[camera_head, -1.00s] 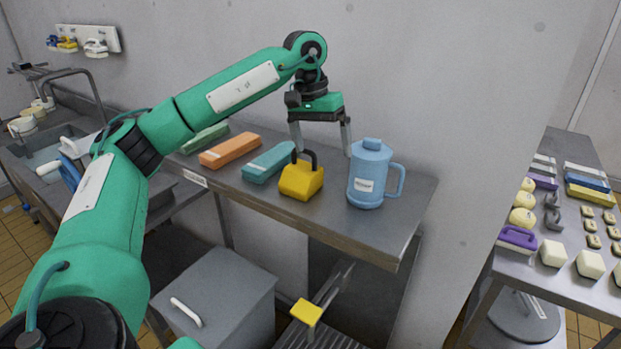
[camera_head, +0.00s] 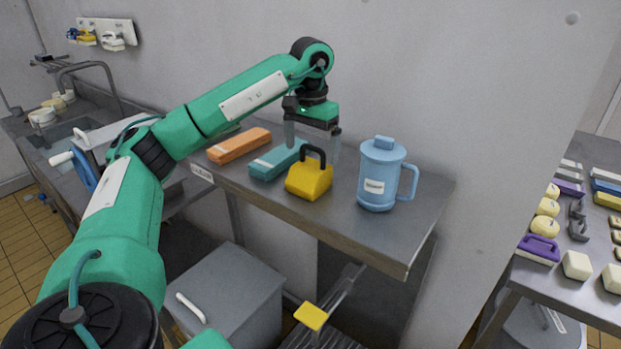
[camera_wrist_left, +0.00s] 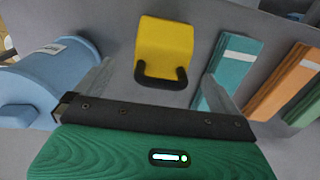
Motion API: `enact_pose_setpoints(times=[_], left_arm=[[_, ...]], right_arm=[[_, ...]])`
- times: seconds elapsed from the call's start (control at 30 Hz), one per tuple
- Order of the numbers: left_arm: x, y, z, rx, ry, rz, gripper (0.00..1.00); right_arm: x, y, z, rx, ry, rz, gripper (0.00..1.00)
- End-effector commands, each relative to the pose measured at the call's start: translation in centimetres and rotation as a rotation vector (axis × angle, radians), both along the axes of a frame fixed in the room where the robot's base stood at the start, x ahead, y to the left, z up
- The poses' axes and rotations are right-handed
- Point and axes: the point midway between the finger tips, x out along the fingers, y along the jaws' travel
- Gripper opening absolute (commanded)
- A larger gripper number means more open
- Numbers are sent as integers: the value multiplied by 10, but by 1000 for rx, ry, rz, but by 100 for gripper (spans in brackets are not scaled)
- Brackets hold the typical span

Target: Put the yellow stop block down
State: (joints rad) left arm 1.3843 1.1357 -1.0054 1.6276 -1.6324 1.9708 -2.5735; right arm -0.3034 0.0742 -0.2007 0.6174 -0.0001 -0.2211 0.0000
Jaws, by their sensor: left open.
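The yellow stop block (camera_head: 309,181) with its black loop handle stands upright on the steel table (camera_head: 340,222), between a teal block and a blue jug. My left gripper (camera_head: 312,150) is open and empty, pointing down just behind the handle in the head view. In the left wrist view the yellow block (camera_wrist_left: 165,45) shows between the two spread fingers, with its handle nearest the palm. The fingers look clear of the block. My right gripper is not in view.
The blue jug (camera_head: 380,180) stands right of the block. The teal block (camera_head: 277,160) and an orange block (camera_head: 240,145) lie to the left; a green block (camera_wrist_left: 304,102) shows in the wrist view. A wall is close behind. The table's front right corner is bare.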

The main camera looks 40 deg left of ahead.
Motion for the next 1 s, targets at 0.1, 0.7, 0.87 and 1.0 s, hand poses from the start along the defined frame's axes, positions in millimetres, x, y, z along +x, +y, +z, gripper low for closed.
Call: enact_pose_setpoints(times=[0.1, 0.7, 0.87, 1.0], left_arm=[[0, 0, -8, -1, 0, 0, 100], [0, 4, -63, -1, -1, 0, 100], [0, 4, -63, -1, -1, 0, 98], [0, 4, -63, -1, -1, 0, 71]], right_arm=[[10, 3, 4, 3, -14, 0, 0], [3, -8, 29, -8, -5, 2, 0], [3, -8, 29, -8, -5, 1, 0], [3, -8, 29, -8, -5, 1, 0]])
